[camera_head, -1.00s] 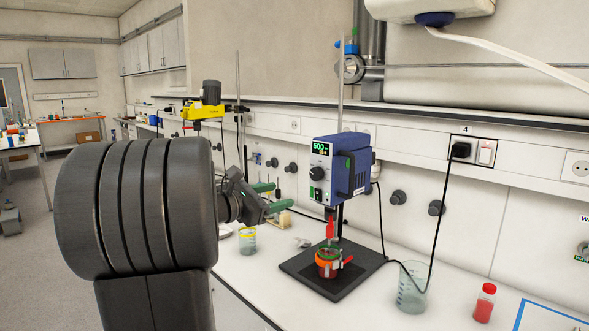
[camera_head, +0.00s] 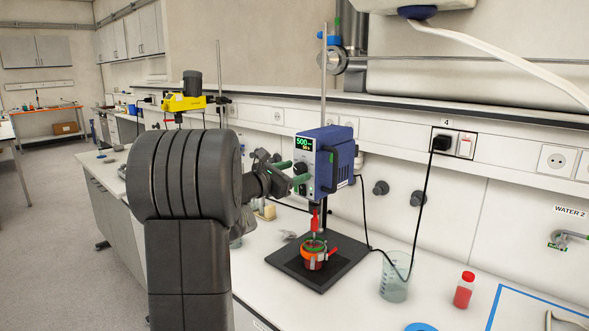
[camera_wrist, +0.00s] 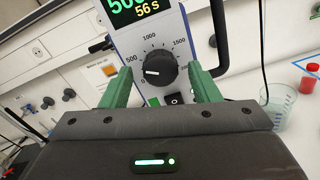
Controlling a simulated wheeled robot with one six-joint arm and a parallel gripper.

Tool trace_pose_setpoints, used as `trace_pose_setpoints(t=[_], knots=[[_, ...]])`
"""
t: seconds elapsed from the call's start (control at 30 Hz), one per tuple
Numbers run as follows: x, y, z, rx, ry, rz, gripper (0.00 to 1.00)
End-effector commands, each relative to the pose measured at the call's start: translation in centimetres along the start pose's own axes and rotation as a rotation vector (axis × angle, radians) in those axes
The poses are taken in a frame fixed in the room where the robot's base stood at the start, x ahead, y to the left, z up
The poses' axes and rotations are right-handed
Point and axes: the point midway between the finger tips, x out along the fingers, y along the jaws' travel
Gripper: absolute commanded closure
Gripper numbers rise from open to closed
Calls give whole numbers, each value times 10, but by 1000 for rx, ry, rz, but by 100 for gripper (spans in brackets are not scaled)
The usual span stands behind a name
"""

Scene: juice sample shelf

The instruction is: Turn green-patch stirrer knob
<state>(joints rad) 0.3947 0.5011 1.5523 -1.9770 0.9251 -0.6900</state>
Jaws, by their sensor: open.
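The blue stirrer (camera_head: 339,165) stands on a rod over the bench, with a lit display at the top of its front. Its black knob (camera_wrist: 161,68) has a white mark pointing left, between 0 and 500 on the dial. My gripper (camera_wrist: 160,74) is open, with one green finger on each side of the knob and a gap to both. In the head view my gripper (camera_head: 296,173) is at the stirrer's front, and its fingers partly hide the knob. The display (camera_wrist: 138,10) shows 500 and 56 s.
Below the stirrer, a red-orange vessel (camera_head: 314,259) stands on a black base plate (camera_head: 337,274). A glass beaker (camera_head: 395,279) and a red bottle (camera_head: 464,290) stand to the right. A yellow stirrer (camera_head: 185,102) is further left. A black cable hangs by the beaker.

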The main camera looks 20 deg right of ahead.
Motion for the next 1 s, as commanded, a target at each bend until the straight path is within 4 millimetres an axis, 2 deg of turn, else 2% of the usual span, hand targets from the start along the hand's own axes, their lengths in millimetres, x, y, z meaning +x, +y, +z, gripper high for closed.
trace_pose_setpoints(t=[0.37, 0.6, 1.0], knots=[[6, 0, 0, 1, 0, 0, 44], [6, 0, 0, 1, 0, 0, 89], [6, 0, 0, -67, -2, 0, 89]])
